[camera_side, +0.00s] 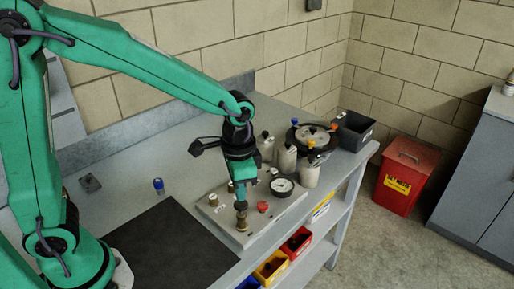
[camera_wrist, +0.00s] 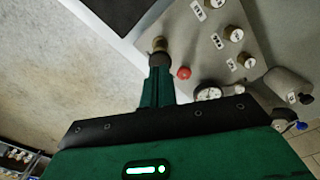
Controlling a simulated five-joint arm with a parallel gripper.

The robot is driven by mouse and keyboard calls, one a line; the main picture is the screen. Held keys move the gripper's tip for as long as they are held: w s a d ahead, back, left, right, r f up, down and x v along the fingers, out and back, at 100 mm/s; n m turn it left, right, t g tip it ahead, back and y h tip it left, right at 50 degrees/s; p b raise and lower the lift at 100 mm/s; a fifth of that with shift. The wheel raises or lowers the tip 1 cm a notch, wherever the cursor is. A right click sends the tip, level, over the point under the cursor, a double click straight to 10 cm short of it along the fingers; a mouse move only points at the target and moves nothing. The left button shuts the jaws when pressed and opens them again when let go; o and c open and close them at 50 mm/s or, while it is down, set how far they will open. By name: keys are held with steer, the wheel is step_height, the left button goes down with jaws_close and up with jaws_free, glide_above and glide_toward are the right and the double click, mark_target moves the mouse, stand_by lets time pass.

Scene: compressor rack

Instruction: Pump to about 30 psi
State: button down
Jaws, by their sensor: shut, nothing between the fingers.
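A light grey panel (camera_side: 222,229) lies on the bench and carries a white-faced gauge (camera_side: 282,186), a red button (camera_side: 263,207) and brass fittings. The gauge also shows in the wrist view (camera_wrist: 208,93); its needle is too small to read. The red button is right of my fingers in the wrist view (camera_wrist: 184,73). My gripper (camera_side: 240,203) points down, shut and empty, with its tips at the top of a brass knob (camera_side: 241,221) near the panel's front edge. The knob shows just beyond the fingertips in the wrist view (camera_wrist: 160,45). I cannot tell whether they touch.
Pale bottles (camera_side: 286,160), a round black pot-like vessel (camera_side: 311,136) and a dark bin (camera_side: 354,131) stand behind the panel. Labelled knobs (camera_wrist: 233,33) sit at the panel's far side.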

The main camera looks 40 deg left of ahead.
steer(key=shift+r, duration=0.1)
steer(key=shift+r, duration=2.4)
steer(key=s+a+r+n+t, duration=0.5)
steer(key=s+a+r+n, duration=0.1)
steer(key=s+a, duration=0.5)
steer(key=shift+s+a+r+t, duration=0.3)
steer(key=shift+s+r, duration=0.2)
steer(key=shift+s, duration=0.15)
stand_by(0.6)
